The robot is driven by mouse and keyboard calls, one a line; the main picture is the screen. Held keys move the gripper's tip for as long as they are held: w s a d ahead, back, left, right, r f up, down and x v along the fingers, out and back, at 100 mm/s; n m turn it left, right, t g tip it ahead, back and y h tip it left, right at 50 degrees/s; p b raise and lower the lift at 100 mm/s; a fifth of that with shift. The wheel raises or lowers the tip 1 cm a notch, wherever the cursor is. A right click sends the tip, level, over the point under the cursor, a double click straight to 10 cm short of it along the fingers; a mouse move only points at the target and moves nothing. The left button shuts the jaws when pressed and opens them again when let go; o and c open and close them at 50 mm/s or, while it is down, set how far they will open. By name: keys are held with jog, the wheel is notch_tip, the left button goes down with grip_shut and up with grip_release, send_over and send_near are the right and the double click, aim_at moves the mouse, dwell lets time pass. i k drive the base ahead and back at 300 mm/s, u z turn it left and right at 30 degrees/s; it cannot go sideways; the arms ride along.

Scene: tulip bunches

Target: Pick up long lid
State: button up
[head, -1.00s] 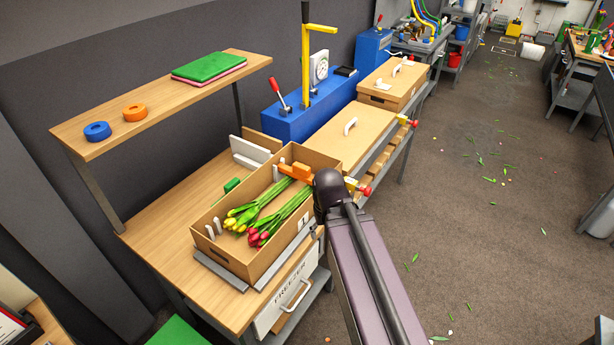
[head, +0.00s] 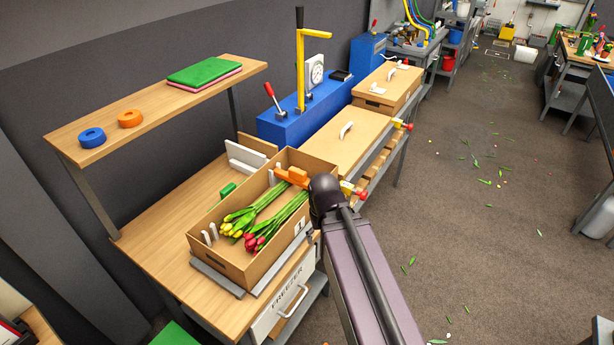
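A flat light-wood lid (head: 346,142) with a white handle lies in the middle of the bench, just beyond the open tulip box. A second wooden lid (head: 389,82) with white fittings sits on a closed box farther back. I cannot tell for certain which is the long lid. My arm comes up from the lower right and ends at the far right corner of the open box. An orange part (head: 292,175) at its end seems to be my gripper, over the box's far end. Its fingertips are not clear, and I see no lid in it.
The open box (head: 262,270) holds yellow and red tulip bunches. A blue machine (head: 300,118) with a yellow post and red lever stands behind the lid. A shelf (head: 165,112) with blue and orange rings overhangs the bench's left. Red-and-yellow knobs (head: 400,124) line the front edge.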

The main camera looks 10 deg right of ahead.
aim_at(343, 141)
jog(key=u, duration=0.2)
jog(key=k, duration=0.55)
jog(key=z, duration=1.75)
jog(key=i, duration=1.25)
